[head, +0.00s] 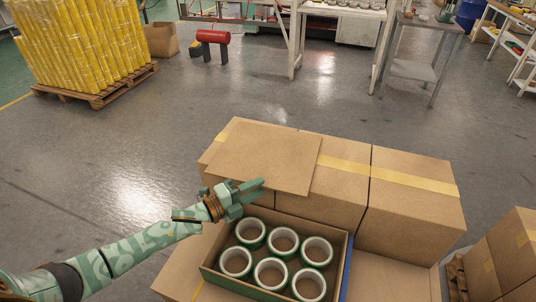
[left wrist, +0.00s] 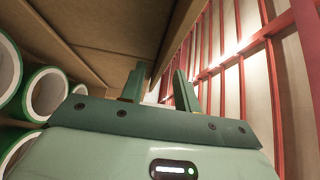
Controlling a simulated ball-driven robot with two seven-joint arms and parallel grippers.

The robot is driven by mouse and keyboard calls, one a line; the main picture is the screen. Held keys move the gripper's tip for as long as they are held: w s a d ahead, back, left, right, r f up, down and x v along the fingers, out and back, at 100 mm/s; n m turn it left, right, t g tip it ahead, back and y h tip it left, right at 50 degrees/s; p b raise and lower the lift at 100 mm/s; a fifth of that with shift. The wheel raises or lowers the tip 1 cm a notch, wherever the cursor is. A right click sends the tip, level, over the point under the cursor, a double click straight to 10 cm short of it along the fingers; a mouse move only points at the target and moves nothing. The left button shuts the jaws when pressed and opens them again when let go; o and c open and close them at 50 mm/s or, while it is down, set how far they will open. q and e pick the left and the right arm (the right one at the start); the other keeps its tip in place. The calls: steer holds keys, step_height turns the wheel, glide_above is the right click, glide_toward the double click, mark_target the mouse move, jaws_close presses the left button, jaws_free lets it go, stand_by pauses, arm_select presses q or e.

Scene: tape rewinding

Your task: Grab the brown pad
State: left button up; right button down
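The brown pad (head: 265,158) is a thin flat cardboard sheet lying on top of the closed cartons, its front edge sticking out a little toward the open box. My left gripper (head: 258,187) is at the pad's front left edge, above the open box's back left corner. In the left wrist view, the two fingers of the left gripper (left wrist: 160,85) stand apart with a gap between them. A brown cardboard edge runs up just beyond that gap; I cannot tell whether the pad is between the fingers. My right gripper is not in view.
An open box (head: 223,277) holds several green-and-white tape rolls (head: 283,240) in front of the closed cartons (head: 410,190). More cartons (head: 515,250) stand at the right edge. A pallet of yellow-wrapped goods (head: 80,45) is far left. The floor between is clear.

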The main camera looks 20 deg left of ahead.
arm_select(q)
steer(key=shift+x, duration=0.8)
jaws_close()
